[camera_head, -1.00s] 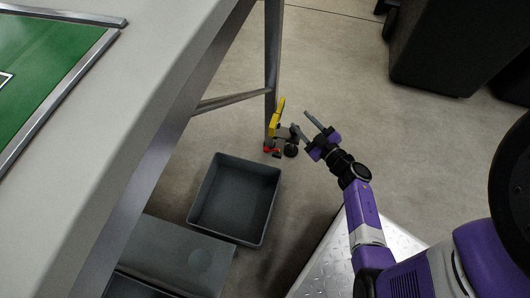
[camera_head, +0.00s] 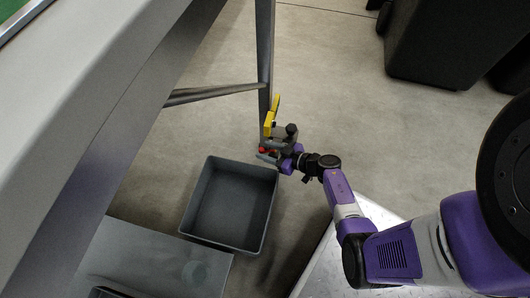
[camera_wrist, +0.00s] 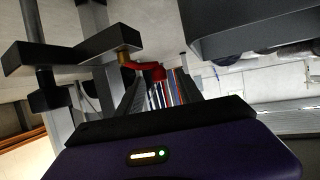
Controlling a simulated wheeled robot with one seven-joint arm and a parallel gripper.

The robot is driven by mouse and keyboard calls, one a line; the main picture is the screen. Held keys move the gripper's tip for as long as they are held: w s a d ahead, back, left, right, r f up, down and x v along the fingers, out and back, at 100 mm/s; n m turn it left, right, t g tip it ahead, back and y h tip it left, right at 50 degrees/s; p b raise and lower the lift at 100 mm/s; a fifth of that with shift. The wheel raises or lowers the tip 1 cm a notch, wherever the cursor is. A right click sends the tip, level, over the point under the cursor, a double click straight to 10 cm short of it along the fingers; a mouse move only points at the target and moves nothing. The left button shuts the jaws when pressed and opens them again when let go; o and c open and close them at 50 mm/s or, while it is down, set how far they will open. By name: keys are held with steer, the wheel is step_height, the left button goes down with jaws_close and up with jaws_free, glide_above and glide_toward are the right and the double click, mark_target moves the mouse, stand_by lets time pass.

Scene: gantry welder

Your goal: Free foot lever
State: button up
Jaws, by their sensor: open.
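A yellow lever-like piece (camera_head: 271,117) stands at the foot of the table leg, with a small red part (camera_head: 265,150) low down beside it. In the wrist view a red lever (camera_wrist: 150,70) with a brass-coloured fitting sits at the end of a dark bar (camera_wrist: 75,50). My gripper (camera_head: 268,151) is open and low by the leg, its fingers close around or beside the red part. I cannot tell whether they touch it. Which part is the foot lever is not certain.
A grey open bin (camera_head: 232,204) stands on the floor just left of my gripper and looks empty. The table leg (camera_head: 265,60) and its brace (camera_head: 215,94) are close by. A large dark case (camera_head: 440,45) stands at the upper right. The floor between is clear.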

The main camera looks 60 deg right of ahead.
steer(key=shift+w+f, duration=0.15)
steer(key=shift+w, duration=0.3)
steer(key=shift+c, duration=0.2)
jaws_close()
steer(key=shift+w+r+m+h+p, duration=0.25)
steer(key=shift+m+h+p, duration=0.25)
steer(key=shift+h+p, duration=0.15)
steer(key=shift+w+m+h+p, duration=0.1)
steer(key=shift+m+h+p, duration=0.2)
steer(key=shift+h+p, duration=0.05)
steer(key=shift+w+d+f+m+h, duration=0.15)
steer(key=shift+w+d+m+h, duration=0.05)
steer(key=shift+m+h, duration=0.55)
steer(key=shift+w+d+f+m+g+h+b, duration=0.15)
steer(key=shift+m+h+b, duration=0.15)
steer(key=shift+m+h, duration=0.15)
steer(key=shift+w+d+m+g+h+b, duration=0.15)
steer(key=shift+m+h+b, duration=0.15)
steer(key=shift+h, duration=0.2)
steer(key=shift+d+m+g+h+b, duration=0.2)
steer(key=shift+m+g+h+b, duration=0.1)
steer(key=shift+m+h+b, duration=0.35)
